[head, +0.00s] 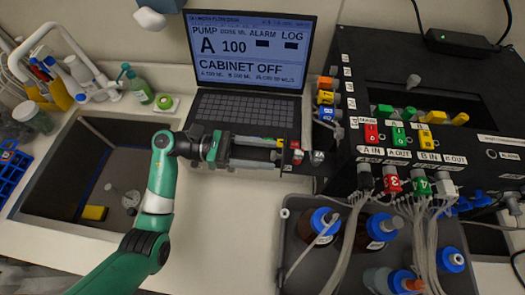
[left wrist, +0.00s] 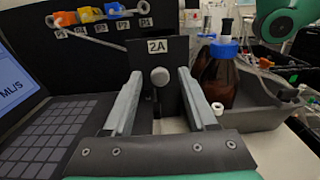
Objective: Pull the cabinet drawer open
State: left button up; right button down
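The black cabinet (head: 420,75) stands on the counter at the right of the head view. In the left wrist view a dark front panel labelled 2A (left wrist: 157,46) carries a round grey knob (left wrist: 160,77). My left gripper (head: 284,151) reaches in from the left, level with the cabinet's left side. Its two fingers (left wrist: 158,90) are spread, one on each side of the knob, with visible gaps, so it is not gripping it. I cannot tell how far the drawer stands out. My right gripper is in neither view.
A laptop (head: 247,60) stands behind my left gripper. A grey tray (head: 290,235) with blue-capped bottles (head: 325,222) and tubing sits in front of the cabinet. A sink (head: 105,185) lies at the left. The counter (head: 225,225) between sink and tray is clear.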

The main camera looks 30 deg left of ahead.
pick_arm(q)
jog(key=b+v, duration=0.1)
jog(key=v, duration=1)
jog(key=shift+a, duration=0.35)
